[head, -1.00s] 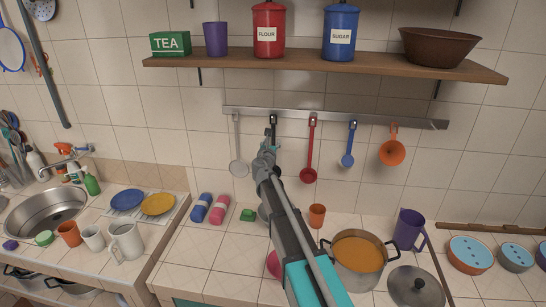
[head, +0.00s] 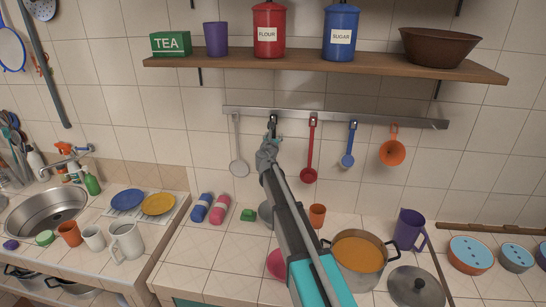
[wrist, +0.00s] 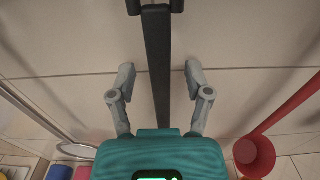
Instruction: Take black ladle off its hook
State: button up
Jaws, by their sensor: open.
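The black ladle hangs from the metal rail (head: 340,117), between a grey utensil and a red ladle. In the head view only the top of the black ladle (head: 273,121) shows; my gripper (head: 267,147) covers much of the rest. In the wrist view its flat black handle (wrist: 157,45) runs upright between the two spread grey fingers of my gripper (wrist: 158,78), with a gap on each side. The handle's lower part goes out of sight behind my teal gripper body. The ladle's bowl is hidden.
The grey utensil (head: 237,150) hangs to the left and the red ladle (head: 311,150) to the right. A blue ladle (head: 350,146) and an orange one (head: 393,148) hang further right. A wooden shelf (head: 320,68) is above; a pot of orange soup (head: 357,252) stands below.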

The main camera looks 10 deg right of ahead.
jog(key=shift+c, duration=0.2)
dwell(0.4)
grip_shut()
